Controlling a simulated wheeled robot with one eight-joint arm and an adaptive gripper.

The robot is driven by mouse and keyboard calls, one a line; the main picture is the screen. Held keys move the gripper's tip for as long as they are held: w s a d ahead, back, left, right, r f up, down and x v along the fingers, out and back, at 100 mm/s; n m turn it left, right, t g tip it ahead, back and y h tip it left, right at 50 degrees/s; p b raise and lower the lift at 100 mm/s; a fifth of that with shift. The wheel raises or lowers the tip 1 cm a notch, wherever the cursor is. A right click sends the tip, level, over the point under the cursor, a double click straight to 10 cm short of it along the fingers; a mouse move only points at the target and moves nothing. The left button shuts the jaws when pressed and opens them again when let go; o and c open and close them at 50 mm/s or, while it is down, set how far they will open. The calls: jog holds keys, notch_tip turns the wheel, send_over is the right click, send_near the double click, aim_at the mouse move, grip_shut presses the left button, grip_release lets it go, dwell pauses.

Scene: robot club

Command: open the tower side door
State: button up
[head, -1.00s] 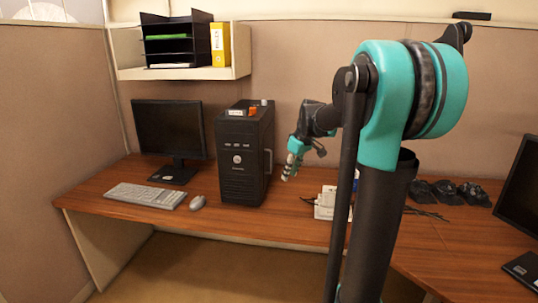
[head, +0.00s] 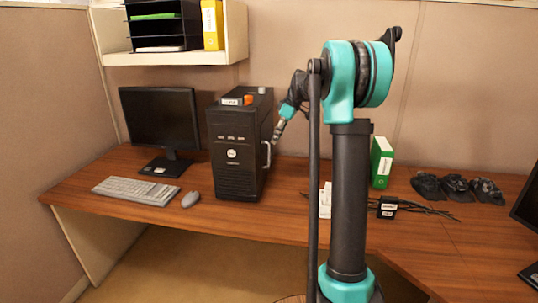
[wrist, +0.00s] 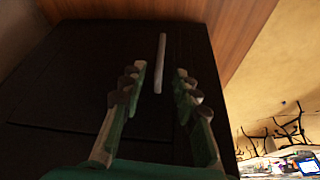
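The black computer tower (head: 232,158) stands upright on the desk. Its side door (wrist: 90,75) fills much of the wrist view as a dark panel. A pale bar handle (wrist: 161,62) stands on that door; it also shows in the head view (head: 266,155) on the tower's right side. My gripper (wrist: 156,82) is open, with one finger on each side of the handle's line. The handle's lower end lies between the fingertips in the picture; I cannot tell whether they touch it. In the head view my gripper (head: 277,133) is just right of the tower, close to the handle.
A monitor (head: 160,122), keyboard (head: 136,190) and mouse (head: 190,199) are left of the tower. Small items, one orange (head: 248,100), lie on its top. A shelf (head: 236,35) hangs above. A green binder (head: 381,162), cables and dark items (head: 457,188) are to the right.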

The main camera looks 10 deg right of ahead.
send_near(269, 164)
jog(key=w+a+f, duration=0.1)
jog(key=f, duration=0.1)
jog(key=w+a+f, duration=0.1)
jog(key=a+f, duration=0.1)
jog(key=shift+w+a+f, duration=0.15)
jog(key=shift+w+a, duration=0.05)
jog(key=shift+w, duration=0.05)
grip_shut()
